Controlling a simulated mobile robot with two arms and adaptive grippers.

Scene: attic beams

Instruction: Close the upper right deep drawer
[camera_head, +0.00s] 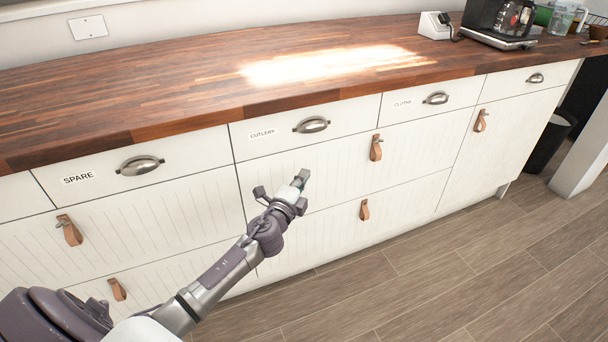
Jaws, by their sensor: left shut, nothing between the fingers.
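The upper right deep drawer (335,172) is a wide white grooved front with a brown leather pull (376,148). It lies under the drawers labelled CUTLERY (275,138) and CLOTHS (420,104). Its front looks flush with the fronts around it, and no gap shows. My left gripper (301,180) is shut and empty in front of this drawer's left half, left of and below the pull. I cannot tell whether it touches the front. My left arm hides part of the drawer's lower left area. My right gripper is not in view.
A lower deep drawer with a leather pull (364,210) is beneath. The SPARE drawer (110,172) is at the left. The wooden countertop (200,75) holds a coffee maker (497,22) at the back right. A black bin (547,143) stands at the right. The floor (420,270) is clear.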

